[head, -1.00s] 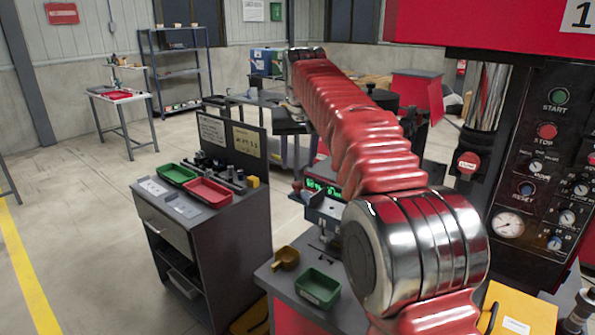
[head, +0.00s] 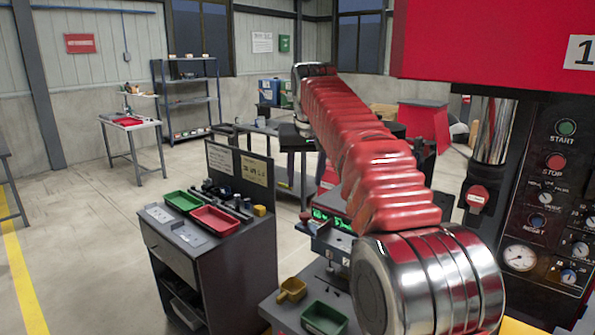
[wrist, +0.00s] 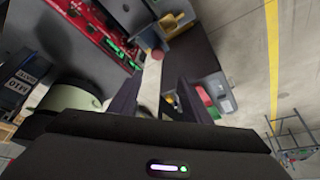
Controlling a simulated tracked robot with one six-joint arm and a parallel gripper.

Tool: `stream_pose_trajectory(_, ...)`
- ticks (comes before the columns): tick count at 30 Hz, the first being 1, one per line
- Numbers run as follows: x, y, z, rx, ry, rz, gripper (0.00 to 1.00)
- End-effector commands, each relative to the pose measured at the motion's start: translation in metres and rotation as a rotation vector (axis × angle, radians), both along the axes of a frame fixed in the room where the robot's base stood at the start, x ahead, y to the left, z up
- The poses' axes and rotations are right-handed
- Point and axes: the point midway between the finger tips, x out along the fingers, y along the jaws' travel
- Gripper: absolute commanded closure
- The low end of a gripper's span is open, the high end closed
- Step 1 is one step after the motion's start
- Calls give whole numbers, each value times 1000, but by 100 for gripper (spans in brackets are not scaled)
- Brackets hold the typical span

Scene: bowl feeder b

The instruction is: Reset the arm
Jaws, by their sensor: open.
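My red-sleeved arm reaches up and away across the right half of the head view, with a large metal joint close to the camera. My gripper (wrist: 153,98) shows in the wrist view as two dark fingers standing apart, with a dark body below them. Nothing is seen held between the fingers. In the head view the gripper is hard to make out beyond the arm's far end.
A grey cabinet (head: 222,275) holds a green tray (head: 182,201) and a red tray (head: 214,219). Nearer stand a small green bin (head: 324,318) and a yellow scoop (head: 292,290). A red machine with a control panel (head: 545,215) fills the right. Open floor lies left.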

Motion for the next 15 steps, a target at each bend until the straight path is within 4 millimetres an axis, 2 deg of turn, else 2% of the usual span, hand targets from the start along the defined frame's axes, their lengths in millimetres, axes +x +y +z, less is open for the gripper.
stream_pose_trajectory(3,2,1,-29,-8,29,11,56)
stream_pose_trajectory(7,-7,-1,-53,-14,51,24,56)
stream_pose_trajectory(15,-47,-16,-84,-19,77,33,56)
